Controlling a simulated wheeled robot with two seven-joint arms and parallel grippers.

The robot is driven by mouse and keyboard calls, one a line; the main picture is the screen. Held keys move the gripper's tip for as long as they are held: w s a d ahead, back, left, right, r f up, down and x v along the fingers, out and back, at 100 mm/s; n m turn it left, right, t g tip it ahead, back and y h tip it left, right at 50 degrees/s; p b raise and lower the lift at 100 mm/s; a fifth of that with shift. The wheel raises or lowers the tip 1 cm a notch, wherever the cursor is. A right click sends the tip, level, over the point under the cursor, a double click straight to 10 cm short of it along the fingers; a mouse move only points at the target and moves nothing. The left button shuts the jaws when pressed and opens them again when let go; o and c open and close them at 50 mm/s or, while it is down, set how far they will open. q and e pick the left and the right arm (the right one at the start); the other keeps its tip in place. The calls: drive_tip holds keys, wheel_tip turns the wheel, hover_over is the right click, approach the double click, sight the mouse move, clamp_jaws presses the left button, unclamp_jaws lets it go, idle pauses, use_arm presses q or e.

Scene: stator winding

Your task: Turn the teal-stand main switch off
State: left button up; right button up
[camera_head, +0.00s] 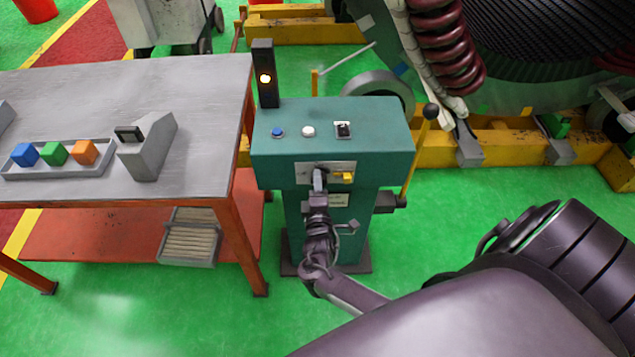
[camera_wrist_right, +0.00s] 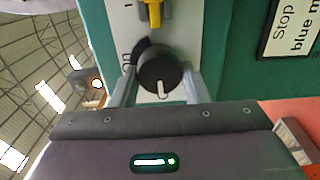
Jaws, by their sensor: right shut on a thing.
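The teal stand (camera_head: 268,152) is in the middle of the head view, with a pale switch plate on its front. The main switch, a round black knob (camera_wrist_right: 158,66) with a white pointer mark, shows in the right wrist view. Its mark points down in that picture, and the word "on" is printed left of it. My right gripper (camera_head: 319,178) reaches the switch plate from the front, and in the right wrist view (camera_wrist_right: 162,78) its fingers are shut on the knob from both sides. In the head view the gripper mostly hides the knob. My left gripper is not in view.
A yellow part (camera_head: 343,177) sits beside the knob. The stand's top has a blue button (camera_head: 278,132), a white button (camera_head: 308,132) and a black switch (camera_head: 343,130). A black post with a lit amber lamp (camera_head: 265,78) stands behind. A grey-topped table (camera_head: 200,90) is close on the left.

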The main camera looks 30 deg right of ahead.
idle(0.4)
drive_tip(key=o, duration=1)
drive_tip(key=shift+c, duration=0.2)
drive_tip(key=shift+s, duration=0.1)
drive_tip(key=v, duration=0.7)
drive_tip(key=shift+s+a, duration=0.2)
drive_tip(key=shift+s, duration=0.05)
